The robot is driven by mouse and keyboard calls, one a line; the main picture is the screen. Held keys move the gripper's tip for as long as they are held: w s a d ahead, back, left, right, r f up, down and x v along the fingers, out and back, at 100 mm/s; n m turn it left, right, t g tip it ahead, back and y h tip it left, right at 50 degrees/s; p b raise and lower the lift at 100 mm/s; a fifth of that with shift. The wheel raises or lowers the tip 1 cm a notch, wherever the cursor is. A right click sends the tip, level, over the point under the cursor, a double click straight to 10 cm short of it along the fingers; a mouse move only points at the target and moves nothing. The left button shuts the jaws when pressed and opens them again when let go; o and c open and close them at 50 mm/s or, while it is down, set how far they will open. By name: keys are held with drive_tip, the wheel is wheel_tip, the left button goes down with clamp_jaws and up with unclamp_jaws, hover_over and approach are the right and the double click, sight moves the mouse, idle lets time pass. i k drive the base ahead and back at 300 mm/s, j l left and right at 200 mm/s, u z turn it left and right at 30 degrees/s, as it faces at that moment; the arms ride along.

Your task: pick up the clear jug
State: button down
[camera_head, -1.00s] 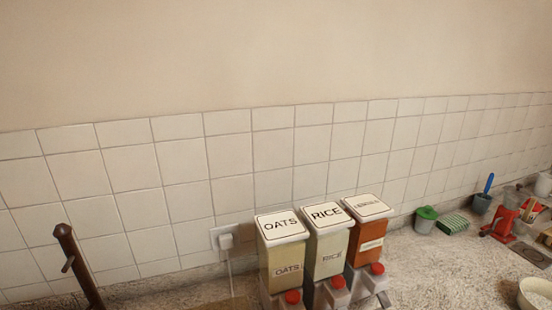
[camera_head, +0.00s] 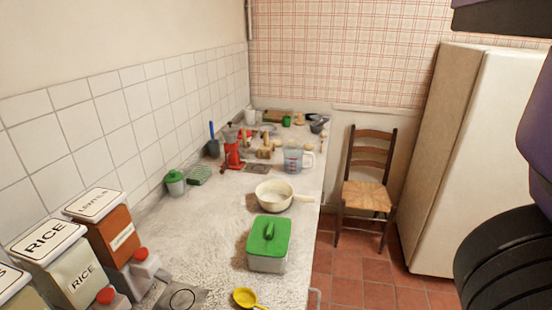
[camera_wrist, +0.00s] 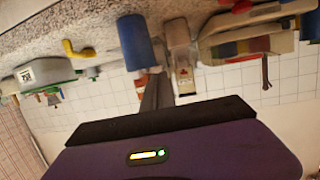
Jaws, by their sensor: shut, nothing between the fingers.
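The clear jug (camera_head: 293,160) stands upright on the counter (camera_head: 190,245), towards its far right edge in the head view. It is a see-through measuring jug with red markings and a handle on its right. I cannot pick it out in the wrist view. My gripper (camera_wrist: 157,78) shows in the wrist view as dark fingers, shut and empty. It is not at the jug. Purple and black parts of my arm show at the right of the head view, with no fingertips visible there.
A cream saucepan (camera_head: 273,196) and a green-lidded box (camera_head: 267,246) stand nearer than the jug. A red appliance (camera_head: 233,150) and small wooden items (camera_head: 265,152) are left of it.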

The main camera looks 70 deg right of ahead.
sight(297, 161)
drive_tip(key=z, duration=1.7)
